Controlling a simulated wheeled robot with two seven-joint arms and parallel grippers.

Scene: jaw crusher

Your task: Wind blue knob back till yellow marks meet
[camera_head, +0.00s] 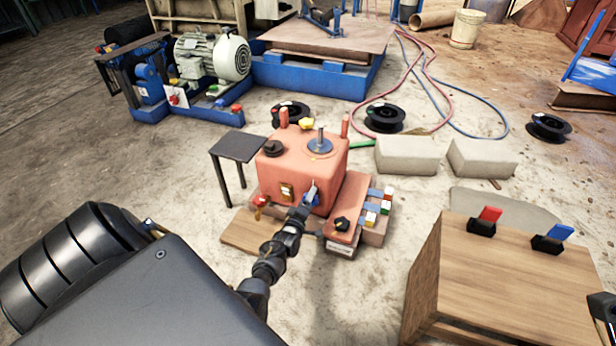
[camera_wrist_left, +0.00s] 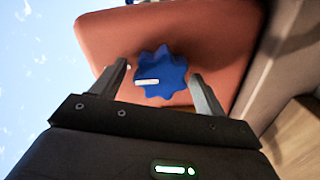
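The blue knob (camera_wrist_left: 161,74) is star-shaped with a pale line on it and sits on the orange-red face of a box (camera_wrist_left: 200,35). My left gripper (camera_wrist_left: 160,82) is open, with one finger on each side of the knob and a small gap showing at both sides. I cannot make out yellow marks beside the knob. Part of my right gripper (camera_head: 604,308) shows at the right edge; its fingers are not clear.
A yellow knob (camera_head: 307,124), a black knob (camera_head: 273,148) and upright pegs stand on the box top. A red knob (camera_head: 261,201) is to the left of the gripper, a black star knob (camera_head: 342,224) to its right. A wooden stand (camera_head: 500,285) with two switches is at right.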

